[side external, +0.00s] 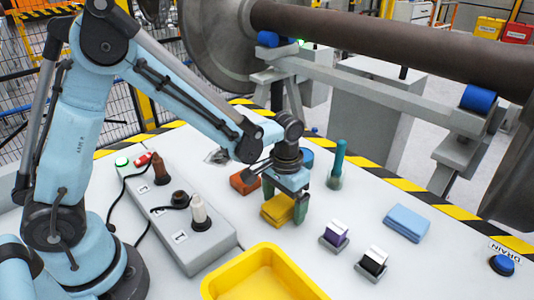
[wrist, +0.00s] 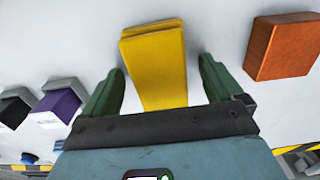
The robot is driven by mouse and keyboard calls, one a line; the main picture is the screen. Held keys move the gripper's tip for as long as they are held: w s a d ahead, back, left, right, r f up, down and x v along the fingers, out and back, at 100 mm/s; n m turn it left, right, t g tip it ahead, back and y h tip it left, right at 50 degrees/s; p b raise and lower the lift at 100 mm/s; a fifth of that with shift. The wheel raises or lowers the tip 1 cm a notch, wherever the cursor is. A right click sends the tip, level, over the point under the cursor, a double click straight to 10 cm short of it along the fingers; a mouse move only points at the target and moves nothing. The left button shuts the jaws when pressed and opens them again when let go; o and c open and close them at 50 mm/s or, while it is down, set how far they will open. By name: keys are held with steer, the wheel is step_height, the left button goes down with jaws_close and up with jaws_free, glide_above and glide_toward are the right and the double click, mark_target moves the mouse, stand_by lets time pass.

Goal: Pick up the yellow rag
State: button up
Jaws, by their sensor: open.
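The yellow rag (side external: 277,209) is a folded stack lying on the pale work table, and it shows large in the wrist view (wrist: 155,62). My gripper (side external: 286,202) is at the rag, pointing down. In the wrist view my gripper (wrist: 162,75) is open, with one green finger on each side of the rag and a visible gap at both sides. The near end of the rag is hidden behind the gripper body in the wrist view. I cannot tell exactly how high the fingertips are over the table.
An orange-brown block (side external: 244,181) lies just left of the rag. A yellow tray (side external: 262,275) stands in front. Purple (side external: 335,237) and black (side external: 373,263) blocks in holders, a blue folded cloth (side external: 407,222) and a green-handled tool (side external: 338,165) are to the right. A grey socket box (side external: 175,215) is left.

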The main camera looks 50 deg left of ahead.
mark_target(284, 205)
steer(key=c, duration=1.1)
steer(key=shift+c, duration=0.2)
steer(key=shift+r, duration=0.1)
steer(key=shift+r, duration=0.5)
steer(key=r, duration=0.3)
steer(key=shift+s+d+r, duration=0.3)
steer(key=shift+s+d, duration=0.1)
steer(key=s+d+r, duration=0.6)
steer(key=s+d, duration=0.1)
steer(key=shift+d, duration=0.4)
steer(key=shift+r, duration=0.1)
